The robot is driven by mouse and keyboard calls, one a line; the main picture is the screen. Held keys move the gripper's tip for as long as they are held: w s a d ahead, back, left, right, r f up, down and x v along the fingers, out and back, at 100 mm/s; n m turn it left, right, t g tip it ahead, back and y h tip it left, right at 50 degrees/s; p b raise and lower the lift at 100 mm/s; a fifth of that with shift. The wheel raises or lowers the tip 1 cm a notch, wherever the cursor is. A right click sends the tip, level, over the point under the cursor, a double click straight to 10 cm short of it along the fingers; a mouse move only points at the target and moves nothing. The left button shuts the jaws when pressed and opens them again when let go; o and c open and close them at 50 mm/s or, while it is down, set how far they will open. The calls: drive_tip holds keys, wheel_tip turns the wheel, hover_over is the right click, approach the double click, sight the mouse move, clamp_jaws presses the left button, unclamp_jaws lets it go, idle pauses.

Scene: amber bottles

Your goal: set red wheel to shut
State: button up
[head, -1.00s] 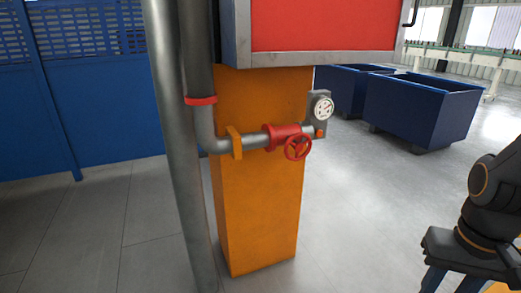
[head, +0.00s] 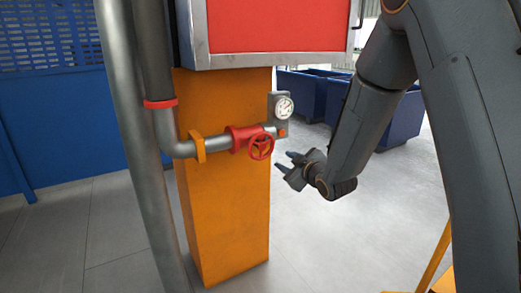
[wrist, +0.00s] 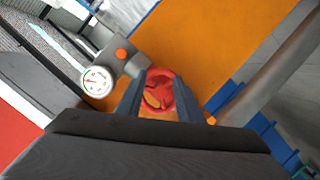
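The red wheel (head: 261,146) is a small spoked handwheel on a red valve body (head: 240,138), set in a grey pipe in front of an orange post. In the wrist view the red wheel (wrist: 158,92) shows between the two finger tips. My gripper (head: 285,164) is just right of the wheel in the head view, with its fingers apart and pointing toward it. In the wrist view my gripper (wrist: 155,105) is open, with the wheel beyond its fingers. Contact with the wheel cannot be made out.
A round gauge (head: 284,107) on a grey block sits right of the valve. The orange post (head: 225,225) stands behind the pipe. A thick vertical pipe (head: 135,150) is at left. A red panel (head: 275,25) hangs above. Blue bins (head: 400,120) stand behind my arm.

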sight(262, 147)
drive_tip(key=w+a+n+y, duration=0.1)
drive_tip(key=w+a, duration=0.1)
drive_tip(key=a, duration=0.1)
drive_tip(key=w+a+r+n+t+y, duration=0.1)
drive_tip(key=w+a, duration=0.2)
drive_tip(key=w+a+r+y, duration=0.1)
drive_tip(key=w+a, duration=0.1)
drive_tip(key=a, duration=0.1)
drive_tip(key=shift+w+n+p, duration=0.3)
drive_tip(key=shift+w+n, duration=0.05)
drive_tip(key=shift+n, duration=0.05)
drive_tip(key=c, duration=0.8)
